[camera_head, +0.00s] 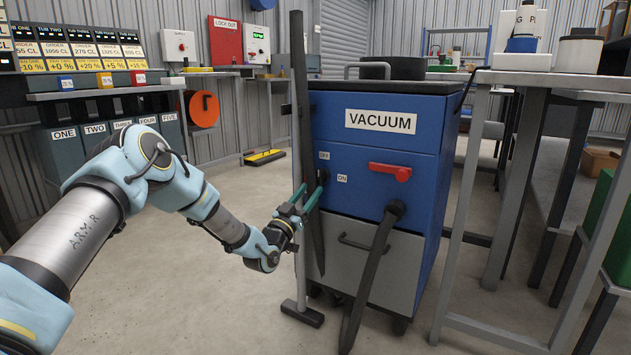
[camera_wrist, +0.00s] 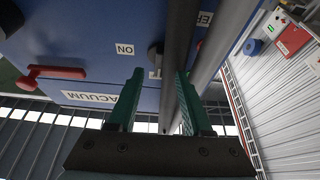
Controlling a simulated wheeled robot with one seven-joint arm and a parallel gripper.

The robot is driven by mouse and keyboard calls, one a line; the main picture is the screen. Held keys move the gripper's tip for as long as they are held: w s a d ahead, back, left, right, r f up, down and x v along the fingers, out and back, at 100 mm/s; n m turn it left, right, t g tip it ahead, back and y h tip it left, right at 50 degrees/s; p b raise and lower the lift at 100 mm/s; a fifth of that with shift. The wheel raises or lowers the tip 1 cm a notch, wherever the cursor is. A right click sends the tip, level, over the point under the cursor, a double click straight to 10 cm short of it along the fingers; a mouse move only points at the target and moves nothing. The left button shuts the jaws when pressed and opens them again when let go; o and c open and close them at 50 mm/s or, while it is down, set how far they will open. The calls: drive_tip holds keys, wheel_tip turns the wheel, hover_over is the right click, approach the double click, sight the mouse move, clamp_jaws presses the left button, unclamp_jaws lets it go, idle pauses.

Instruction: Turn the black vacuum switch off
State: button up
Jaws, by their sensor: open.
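The black vacuum switch (camera_head: 323,175) sits on the blue front of the vacuum (camera_head: 415,135), below an OFF label (camera_head: 324,155) and left of an ON label (camera_head: 342,178). In the wrist view the switch (camera_wrist: 155,52) shows as a dark knob just beyond the fingertips, beside the ON label (camera_wrist: 125,49). Which way it points I cannot tell. My gripper (camera_head: 312,191) is open at the vacuum's left front edge, its green fingers close to the switch. In the wrist view my gripper (camera_wrist: 158,74) has nothing held between its fingers. Whether a fingertip touches the switch I cannot tell.
A dark upright wand (camera_head: 299,90) stands at the vacuum's left edge, very near my gripper; it crosses the wrist view close to the right finger. A red handle (camera_head: 390,171) and a black hose (camera_head: 370,270) are on the vacuum's front. Open floor (camera_head: 190,300) lies left.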

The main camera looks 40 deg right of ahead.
drive_tip(key=p+v, duration=0.1)
drive_tip(key=v, duration=0.4)
drive_tip(key=shift+a, duration=0.1)
idle(0.4)
